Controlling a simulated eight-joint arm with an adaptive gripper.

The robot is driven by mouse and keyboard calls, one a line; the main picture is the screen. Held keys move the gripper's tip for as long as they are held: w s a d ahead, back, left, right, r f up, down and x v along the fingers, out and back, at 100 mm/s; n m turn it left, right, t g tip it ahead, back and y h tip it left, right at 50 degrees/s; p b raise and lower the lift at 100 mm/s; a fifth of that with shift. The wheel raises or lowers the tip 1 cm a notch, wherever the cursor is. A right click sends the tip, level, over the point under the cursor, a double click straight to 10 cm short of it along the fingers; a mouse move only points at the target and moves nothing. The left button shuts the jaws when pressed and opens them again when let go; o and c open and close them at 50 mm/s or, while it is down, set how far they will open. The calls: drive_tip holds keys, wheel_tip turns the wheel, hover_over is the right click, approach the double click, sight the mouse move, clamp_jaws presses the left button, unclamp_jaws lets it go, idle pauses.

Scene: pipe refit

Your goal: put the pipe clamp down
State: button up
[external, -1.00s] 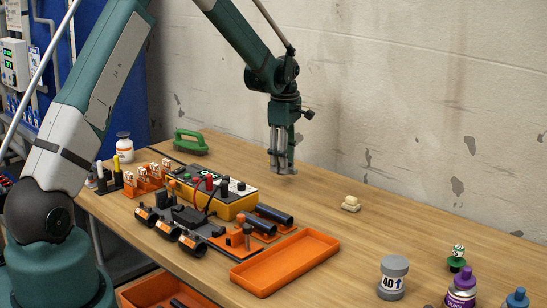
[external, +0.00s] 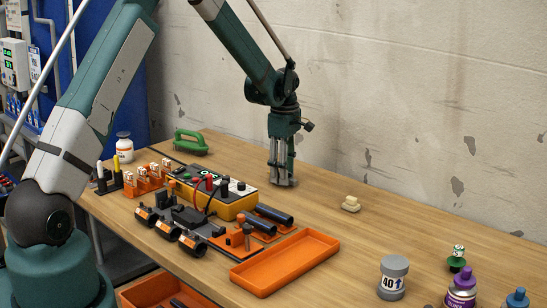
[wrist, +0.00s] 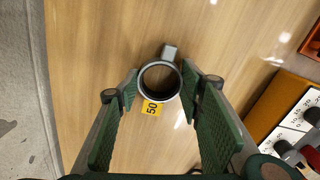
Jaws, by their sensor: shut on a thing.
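The pipe clamp (wrist: 169,52) is a grey ring with a small tab and a yellow label marked 50. In the wrist view it sits between the tips of my green-padded gripper (wrist: 160,84), with wood tabletop showing through and around it. My gripper (external: 281,182) is shut on the clamp, pointing straight down. In the external view it is low over the back of the table, right of the yellow-and-black meter box; the clamp is hard to tell apart from the fingertips there. I cannot tell whether the clamp touches the table.
The meter box (external: 232,207) with its leads stands left of my gripper; black pipes (external: 268,216) lie in front of it. An orange tray (external: 300,240) is nearer the camera. Bare wood (external: 320,196) surrounds the gripper.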

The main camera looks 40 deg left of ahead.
drive_tip(key=shift+f, duration=0.1)
drive_tip(key=o, duration=0.9)
wheel_tip(320, 180, up, 12)
drive_tip(key=shift+r+p, duration=0.15)
drive_tip(key=shift+p, duration=0.65)
idle(0.4)
